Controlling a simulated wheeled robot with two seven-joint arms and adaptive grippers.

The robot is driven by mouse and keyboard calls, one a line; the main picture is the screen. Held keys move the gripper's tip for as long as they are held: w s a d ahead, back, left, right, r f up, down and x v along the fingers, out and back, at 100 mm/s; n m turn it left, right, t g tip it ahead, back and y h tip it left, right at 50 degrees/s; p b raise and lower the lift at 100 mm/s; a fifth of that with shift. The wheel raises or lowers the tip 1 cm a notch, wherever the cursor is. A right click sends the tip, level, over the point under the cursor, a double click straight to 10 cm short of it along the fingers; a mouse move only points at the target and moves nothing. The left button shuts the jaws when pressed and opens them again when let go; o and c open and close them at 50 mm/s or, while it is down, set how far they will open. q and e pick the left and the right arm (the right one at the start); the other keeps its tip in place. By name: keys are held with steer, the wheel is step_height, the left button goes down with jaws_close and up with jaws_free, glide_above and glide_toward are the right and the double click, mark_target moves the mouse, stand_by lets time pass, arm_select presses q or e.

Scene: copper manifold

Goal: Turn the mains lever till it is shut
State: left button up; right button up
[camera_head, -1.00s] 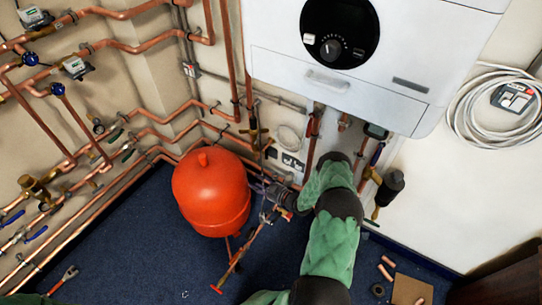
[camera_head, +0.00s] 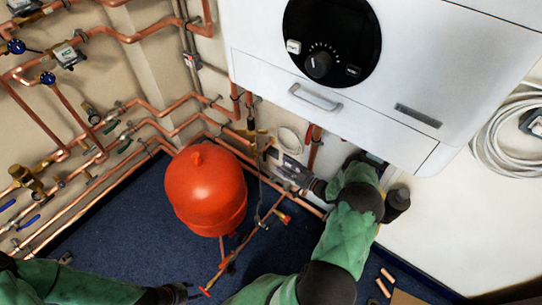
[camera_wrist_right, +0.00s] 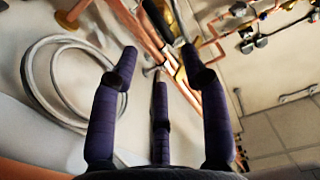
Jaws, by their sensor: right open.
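My right gripper (camera_head: 292,172) is in front of the wall below the boiler, beside the vertical copper pipes. In the right wrist view its purple fingers (camera_wrist_right: 160,85) are spread and hold nothing. A dark, narrow lever-like part (camera_wrist_right: 158,20) lies beyond the fingertips, next to copper pipes. I cannot tell for sure whether it is the mains lever, or its angle. In the head view a brass fitting with a handle (camera_head: 250,130) is on the pipes left of my right gripper. My left gripper (camera_head: 182,292) is low at the bottom edge, dark and small; its jaw state is unclear.
The white boiler (camera_head: 420,60) overhangs my right arm. A red round vessel (camera_head: 205,190) stands left of my right gripper. Copper pipes with blue levers (camera_head: 28,222) line the left wall. A coiled pale hose (camera_head: 495,140) hangs at right.

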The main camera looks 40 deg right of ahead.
mark_target(264, 156)
steer(key=b+x, duration=0.2)
steer(key=x, duration=0.7)
steer(key=shift+w, duration=0.1)
jaws_close()
